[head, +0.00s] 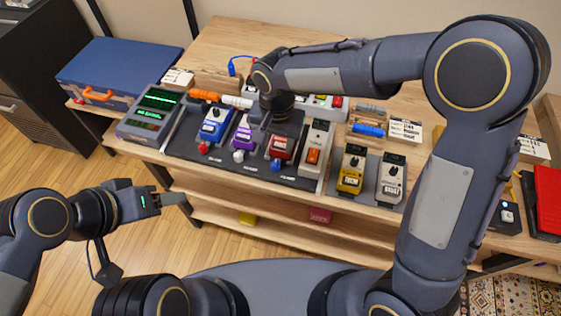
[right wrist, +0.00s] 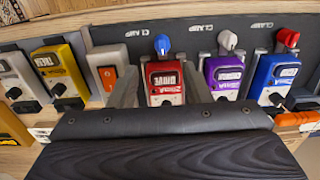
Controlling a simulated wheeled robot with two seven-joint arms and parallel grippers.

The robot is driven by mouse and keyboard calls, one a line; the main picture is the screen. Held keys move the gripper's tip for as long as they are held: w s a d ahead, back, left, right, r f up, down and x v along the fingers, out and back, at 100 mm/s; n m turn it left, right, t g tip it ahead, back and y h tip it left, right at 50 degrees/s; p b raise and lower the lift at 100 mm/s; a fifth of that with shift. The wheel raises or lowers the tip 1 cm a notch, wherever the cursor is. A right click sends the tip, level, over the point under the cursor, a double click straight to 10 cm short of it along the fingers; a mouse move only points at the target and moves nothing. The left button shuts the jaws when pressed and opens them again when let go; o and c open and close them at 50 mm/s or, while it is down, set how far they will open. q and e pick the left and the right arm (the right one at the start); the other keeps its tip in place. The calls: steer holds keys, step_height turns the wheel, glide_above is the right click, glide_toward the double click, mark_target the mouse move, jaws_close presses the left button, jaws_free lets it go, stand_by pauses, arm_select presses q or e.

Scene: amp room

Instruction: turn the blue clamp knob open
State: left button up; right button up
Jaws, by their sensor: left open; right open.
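The blue clamp knob (head: 276,165) sits at the front of the red pedal (head: 282,147) on a black board (head: 228,173). In the right wrist view, the blue knob (right wrist: 162,44) stands beyond the red pedal (right wrist: 165,82). My right gripper (head: 272,124) is over the back of the red pedal, open. In the right wrist view, its two fingers (right wrist: 160,76) show on either side of the red pedal, short of the knob; nothing is held. My left gripper (head: 178,199) is open and empty, off the table's front edge.
A purple pedal with a white knob (head: 238,156) and a blue pedal with a red knob (head: 203,148) stand left of the red pedal. A grey pedal with an orange switch (head: 314,153) is close on its right. Yellow and cream pedals stand further right.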

mark_target(275, 162)
steer(key=shift+a+f, duration=0.3)
steer(key=shift+f, duration=0.45)
step_height(275, 162, down, 7)
steer(key=shift+r+p, duration=0.1)
steer(key=shift+p, duration=0.2)
steer(key=shift+c, duration=0.4)
jaws_close()
